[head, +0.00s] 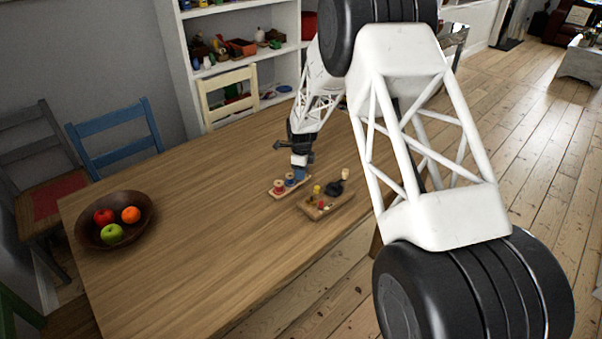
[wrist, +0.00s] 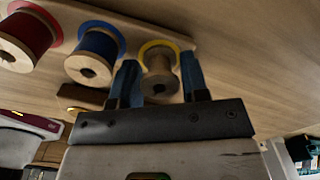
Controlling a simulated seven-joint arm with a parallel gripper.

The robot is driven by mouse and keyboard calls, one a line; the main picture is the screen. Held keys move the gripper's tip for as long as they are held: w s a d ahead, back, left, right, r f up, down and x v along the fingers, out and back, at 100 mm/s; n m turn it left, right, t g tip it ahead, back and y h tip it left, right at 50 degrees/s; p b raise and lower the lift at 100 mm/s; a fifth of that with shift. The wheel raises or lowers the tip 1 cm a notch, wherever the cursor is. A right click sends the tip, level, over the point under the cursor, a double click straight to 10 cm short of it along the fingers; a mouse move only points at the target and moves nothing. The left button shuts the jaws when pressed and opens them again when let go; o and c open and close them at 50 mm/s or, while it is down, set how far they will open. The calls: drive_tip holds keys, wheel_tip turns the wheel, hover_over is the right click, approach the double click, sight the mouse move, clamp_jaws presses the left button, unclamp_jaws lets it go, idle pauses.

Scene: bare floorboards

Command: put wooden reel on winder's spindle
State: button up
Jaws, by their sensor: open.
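The wooden reel (wrist: 160,80) is bare and brown and stands at a yellow disc on a pale wooden rack (wrist: 185,42). My gripper (wrist: 158,60) is open, with one blue finger on each side of the reel. I cannot tell whether the fingers touch it. In the head view my gripper (head: 300,172) is low over the rack's far end, and the wooden reel cannot be made out there. The winder (head: 326,206) is a wooden board with a dark part and small yellow and red parts, right of the rack. Its spindle is too small to tell.
A red-thread reel (wrist: 28,38) and a blue-thread reel (wrist: 95,52) stand on the same rack, the blue one near my left finger. A fruit bowl (head: 116,219) sits at the left of the wooden table (head: 200,260). The table between is clear.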

idle(0.4)
drive_tip(key=c, duration=0.6)
drive_tip(key=shift+o, duration=0.2)
drive_tip(key=shift+r, duration=0.1)
wheel_tip(320, 180, up, 10)
idle(0.8)
drive_tip(key=shift+m, duration=0.6)
drive_tip(key=s+d, duration=0.1)
drive_tip(key=s, duration=0.4)
drive_tip(key=s+d, duration=0.1)
drive_tip(key=s, duration=0.4)
drive_tip(key=s+d, duration=0.2)
drive_tip(key=s, duration=0.3)
drive_tip(key=shift+s+r, duration=0.15)
